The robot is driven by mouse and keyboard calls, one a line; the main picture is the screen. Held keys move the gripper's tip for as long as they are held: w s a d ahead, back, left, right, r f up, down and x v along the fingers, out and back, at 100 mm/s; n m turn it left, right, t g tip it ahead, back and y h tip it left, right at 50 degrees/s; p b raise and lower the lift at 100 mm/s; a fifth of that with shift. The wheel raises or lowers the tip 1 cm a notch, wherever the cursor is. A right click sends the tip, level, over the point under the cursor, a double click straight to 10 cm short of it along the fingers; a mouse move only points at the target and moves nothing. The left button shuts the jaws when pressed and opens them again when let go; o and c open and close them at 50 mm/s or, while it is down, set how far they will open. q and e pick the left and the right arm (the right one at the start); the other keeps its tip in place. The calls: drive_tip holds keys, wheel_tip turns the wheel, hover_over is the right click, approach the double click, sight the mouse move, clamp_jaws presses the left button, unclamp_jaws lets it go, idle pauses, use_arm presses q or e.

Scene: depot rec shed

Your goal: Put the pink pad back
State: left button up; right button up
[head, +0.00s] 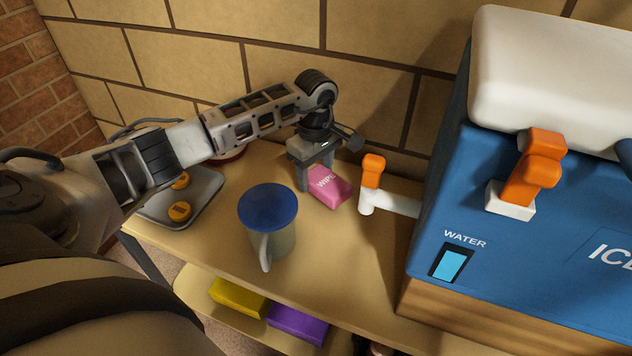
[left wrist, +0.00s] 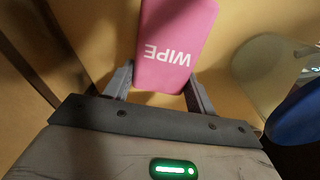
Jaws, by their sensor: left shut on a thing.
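The pink pad (head: 330,187), marked "WIPE", is at the tabletop near the back wall. It also shows in the left wrist view (left wrist: 176,40), between the two fingers. My left gripper (head: 316,176) points down from above and is shut on the pad's near end. I cannot tell whether the pad touches the table or hangs just above it. On the lower shelf (head: 195,287) lie a yellow pad (head: 238,297) and a purple pad (head: 298,324), side by side. My right gripper is not in view.
A grey mug with a blue top (head: 268,207) stands in front of the pad. A blue cooler (head: 470,200) with an orange-handled white tap (head: 372,172) stands to the right. A grey tray (head: 208,188) with orange round things is at left, partly behind my arm.

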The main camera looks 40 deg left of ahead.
sight(315, 172)
use_arm(q)
wheel_tip(315, 172, down, 3)
drive_tip(key=shift+f, duration=0.15)
drive_tip(key=o, duration=1.1)
drive_tip(key=shift+c, duration=0.2)
wheel_tip(315, 172, up, 12)
drive_tip(key=shift+r+b, duration=0.1)
drive_tip(key=shift+b, duration=0.2)
drive_tip(key=shift+s, duration=0.1)
